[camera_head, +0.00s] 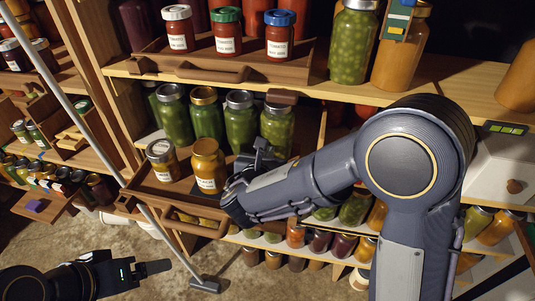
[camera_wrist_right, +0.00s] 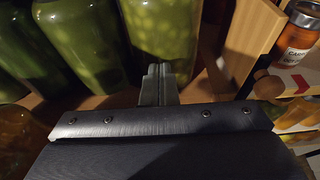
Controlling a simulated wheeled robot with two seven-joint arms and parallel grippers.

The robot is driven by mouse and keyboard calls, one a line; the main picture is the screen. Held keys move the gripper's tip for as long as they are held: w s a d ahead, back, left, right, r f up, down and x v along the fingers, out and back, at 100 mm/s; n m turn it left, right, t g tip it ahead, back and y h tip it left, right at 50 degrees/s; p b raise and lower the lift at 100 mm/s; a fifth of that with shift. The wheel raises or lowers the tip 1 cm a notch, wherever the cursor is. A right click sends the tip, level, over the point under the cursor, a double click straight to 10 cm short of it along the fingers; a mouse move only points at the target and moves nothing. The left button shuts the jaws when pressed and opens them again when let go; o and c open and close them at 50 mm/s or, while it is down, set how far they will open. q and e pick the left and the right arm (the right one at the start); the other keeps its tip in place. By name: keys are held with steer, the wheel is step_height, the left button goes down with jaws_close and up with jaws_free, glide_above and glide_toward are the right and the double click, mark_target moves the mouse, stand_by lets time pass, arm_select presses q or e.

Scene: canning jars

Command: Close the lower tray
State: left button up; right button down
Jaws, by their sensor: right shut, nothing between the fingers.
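The lower tray (camera_head: 152,190) is a wooden drawer on the middle shelf. It sticks out past the shelf edge, with a handle bar along its front. A mustard-yellow jar (camera_head: 208,168) and a smaller jar with a pale lid (camera_head: 162,162) stand in it. Green jars (camera_head: 240,122) stand behind them. My right gripper (camera_head: 262,152) is shut and empty, above the right part of the tray. In the right wrist view its fingertips (camera_wrist_right: 158,82) are close in front of a green jar (camera_wrist_right: 165,35); contact cannot be told. My left gripper (camera_head: 158,267) is low, away from the tray.
The upper tray (camera_head: 215,72) holds red tomato jars. Large green and orange jars stand right of it. A grey pole (camera_head: 110,145) slants across the left side in front of the shelves. More jars fill the shelf below. Bare floor (camera_head: 60,240) lies at lower left.

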steer(key=w, duration=0.2)
steer(key=w+d, duration=0.1)
steer(key=w, duration=0.2)
steer(key=w+d+b, duration=0.1)
steer(key=w, duration=0.1)
steer(key=shift+w+d, duration=0.25)
steer(key=shift+w, duration=0.1)
steer(key=shift+s, duration=0.1)
steer(key=shift+a, duration=0.1)
